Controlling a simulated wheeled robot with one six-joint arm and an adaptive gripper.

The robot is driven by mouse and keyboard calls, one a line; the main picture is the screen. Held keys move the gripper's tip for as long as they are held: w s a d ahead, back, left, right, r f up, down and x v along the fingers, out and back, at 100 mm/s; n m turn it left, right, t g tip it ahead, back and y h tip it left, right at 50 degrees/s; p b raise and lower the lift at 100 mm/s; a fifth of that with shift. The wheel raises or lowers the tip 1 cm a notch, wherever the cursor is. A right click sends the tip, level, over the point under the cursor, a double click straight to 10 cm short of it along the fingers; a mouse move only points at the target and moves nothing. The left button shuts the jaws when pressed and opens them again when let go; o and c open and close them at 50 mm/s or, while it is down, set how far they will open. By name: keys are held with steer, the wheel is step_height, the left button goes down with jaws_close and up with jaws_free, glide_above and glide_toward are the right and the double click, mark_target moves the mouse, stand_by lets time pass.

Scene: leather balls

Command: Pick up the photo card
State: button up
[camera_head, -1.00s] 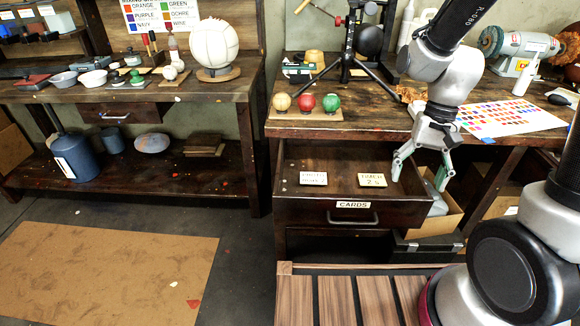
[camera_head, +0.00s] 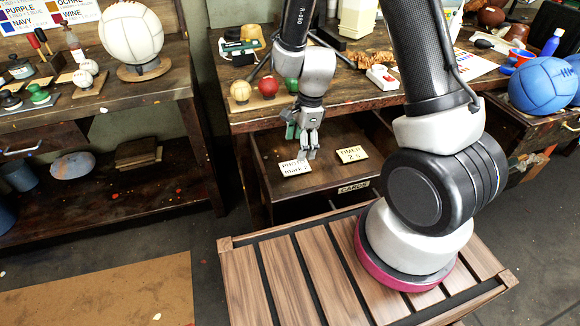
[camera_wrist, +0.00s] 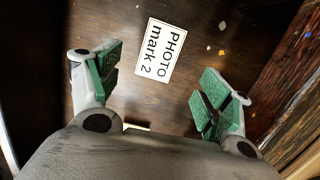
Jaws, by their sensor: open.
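The photo card (camera_wrist: 159,51) is a white card with black lettering reading "PHOTO mark 2". It lies flat on the bottom of the open drawer (camera_head: 262,146). In the head view the photo card (camera_head: 296,168) is on the left of the drawer, just below my gripper (camera_head: 303,153). In the wrist view my gripper (camera_wrist: 160,86) has its two green-padded fingers wide apart. The card lies between and beyond the fingertips, touching neither. My gripper is empty above it.
A second card, the timer card (camera_head: 352,154), lies to the right in the same drawer. The drawer's front, labelled CARDS (camera_head: 353,187), and its side walls surround my gripper. Small colored balls (camera_head: 267,88) stand on the bench edge above the drawer.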

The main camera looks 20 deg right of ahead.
mark_target(295, 167)
steer(key=f, duration=0.2)
steer(key=a+f, duration=0.1)
steer(key=f, duration=0.4)
steer(key=shift+a+f, duration=0.15)
steer(key=shift+f, duration=0.2)
steer(key=shift+c, duration=0.2)
steer(key=c, duration=0.9)
